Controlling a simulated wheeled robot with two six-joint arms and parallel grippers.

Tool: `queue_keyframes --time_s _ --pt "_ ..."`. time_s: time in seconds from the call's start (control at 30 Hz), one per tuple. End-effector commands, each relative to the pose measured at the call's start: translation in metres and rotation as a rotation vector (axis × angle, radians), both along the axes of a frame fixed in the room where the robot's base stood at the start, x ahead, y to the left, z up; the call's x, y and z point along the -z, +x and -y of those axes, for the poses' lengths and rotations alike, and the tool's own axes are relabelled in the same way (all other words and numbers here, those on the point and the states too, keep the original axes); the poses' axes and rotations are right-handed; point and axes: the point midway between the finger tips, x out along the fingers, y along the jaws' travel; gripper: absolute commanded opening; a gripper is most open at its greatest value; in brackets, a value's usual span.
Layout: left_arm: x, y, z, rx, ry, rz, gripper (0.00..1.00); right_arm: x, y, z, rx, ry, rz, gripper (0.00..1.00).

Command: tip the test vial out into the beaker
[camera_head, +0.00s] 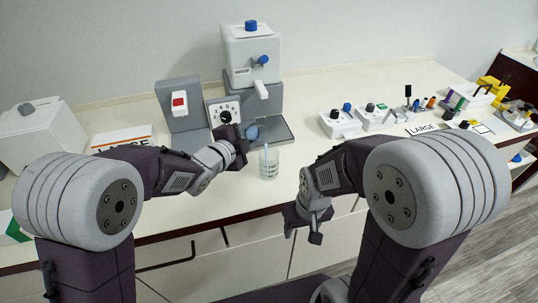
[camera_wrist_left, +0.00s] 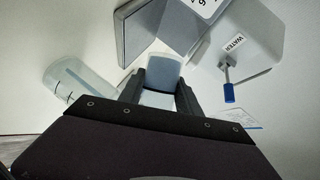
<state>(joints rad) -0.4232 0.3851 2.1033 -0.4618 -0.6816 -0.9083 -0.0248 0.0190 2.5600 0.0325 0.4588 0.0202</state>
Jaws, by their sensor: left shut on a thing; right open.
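The beaker (camera_head: 269,165), clear with dark markings, stands upright on the counter near its front edge; a thin blue stick-like shape shows in it. It also shows at the left of the left wrist view (camera_wrist_left: 78,80). My left gripper (camera_head: 243,140) is just behind and left of the beaker, shut on the test vial (camera_wrist_left: 164,71), a pale blue-grey vessel between its fingers. A blue part of the vial (camera_head: 251,132) shows beside the fingers in the head view. The vial is apart from the beaker; its contents are unclear. My right gripper (camera_head: 306,226) is open and empty, in front of the counter edge.
A white water dispenser (camera_head: 247,55) with a blue knob stands behind on a grey stand. A grey unit with a red switch (camera_head: 180,103) and a dial box (camera_head: 224,113) are left of it. Several small items and a "LARGE" card (camera_head: 421,129) lie right.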

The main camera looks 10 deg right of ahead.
Motion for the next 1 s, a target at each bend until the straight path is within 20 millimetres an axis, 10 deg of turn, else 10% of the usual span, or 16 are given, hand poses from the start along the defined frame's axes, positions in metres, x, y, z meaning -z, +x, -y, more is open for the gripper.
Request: queue_keyframes --time_s 1.0 --pt "0.006 0.000 0.001 0.000 0.057 0.097 0.00 0.028 0.000 0.000 0.000 0.000 0.000 0.56"
